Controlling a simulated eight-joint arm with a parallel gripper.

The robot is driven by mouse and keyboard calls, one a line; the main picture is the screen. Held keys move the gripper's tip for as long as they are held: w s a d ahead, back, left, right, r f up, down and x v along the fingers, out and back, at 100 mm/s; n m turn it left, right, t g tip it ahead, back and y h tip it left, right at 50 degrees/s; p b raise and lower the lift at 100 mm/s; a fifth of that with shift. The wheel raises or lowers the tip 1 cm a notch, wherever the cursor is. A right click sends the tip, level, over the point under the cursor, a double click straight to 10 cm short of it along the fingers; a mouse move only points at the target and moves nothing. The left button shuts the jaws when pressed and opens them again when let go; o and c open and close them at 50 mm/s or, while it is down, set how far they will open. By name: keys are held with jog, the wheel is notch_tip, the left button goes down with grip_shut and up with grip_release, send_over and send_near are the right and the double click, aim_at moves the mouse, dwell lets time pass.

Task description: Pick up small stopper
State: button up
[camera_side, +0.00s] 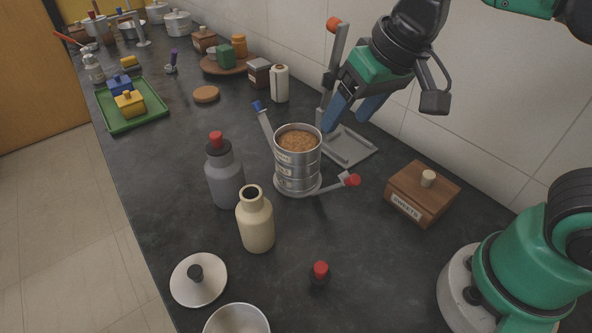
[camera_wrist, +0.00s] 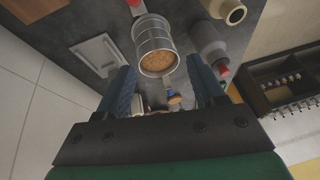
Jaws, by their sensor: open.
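The small stopper (camera_side: 319,275), a dark plug with a red top, stands on the dark counter at the front in the side view. I cannot make it out in the wrist view. An open cream bottle (camera_side: 256,222) stands to its left and farther back. A grey bottle (camera_side: 225,180) behind that carries another red-topped stopper (camera_side: 216,141). My gripper (camera_side: 353,112) is open and empty, raised above the counter just behind and right of a steel canister (camera_side: 297,165). It is well away from the small stopper. In the wrist view, nothing is between my fingers (camera_wrist: 160,68).
The canister, filled with brown grains, has levers with blue and red ends around it. A grey stand (camera_side: 348,148) is beside it. A wooden box (camera_side: 422,192) sits right, a white lid (camera_side: 199,281) and metal bowl (camera_side: 236,322) front left. Counter around the small stopper is clear.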

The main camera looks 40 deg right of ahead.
jog(key=s+a+m+g+h, duration=0.1)
jog(key=s+a+m+g, duration=0.1)
jog(key=s+a+g, duration=0.5)
jog(key=t, duration=0.3)
send_over(321, 266)
notch_tip(321, 266, down, 11)
jog(key=shift+f, duration=3.35)
grip_shut()
